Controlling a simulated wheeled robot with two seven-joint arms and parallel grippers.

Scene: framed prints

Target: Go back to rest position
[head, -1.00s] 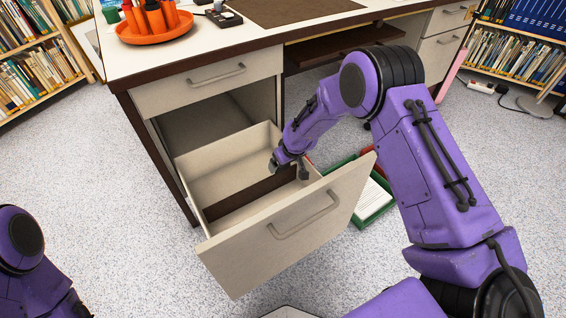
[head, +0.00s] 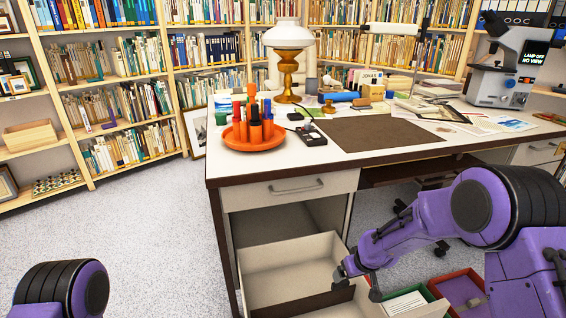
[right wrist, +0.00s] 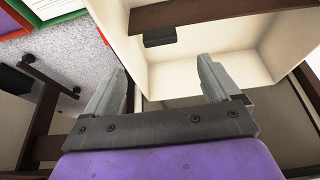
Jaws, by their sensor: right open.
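My right gripper (head: 357,284) is over the open lower drawer (head: 285,256) of the desk, near the drawer's right side. In the right wrist view its two grey fingers (right wrist: 162,72) stand wide apart with nothing between them. That view also shows the drawer's cream interior (right wrist: 265,50). My left arm shows only as a purple and black link (head: 62,288) at the lower left; its gripper is out of the picture.
The desk (head: 290,168) carries an orange tray (head: 236,143), a lamp (head: 288,60) and a microscope (head: 508,75). A green bin (head: 428,305) and a red bin (head: 470,275) stand right of the drawer. Floor left of the desk is clear.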

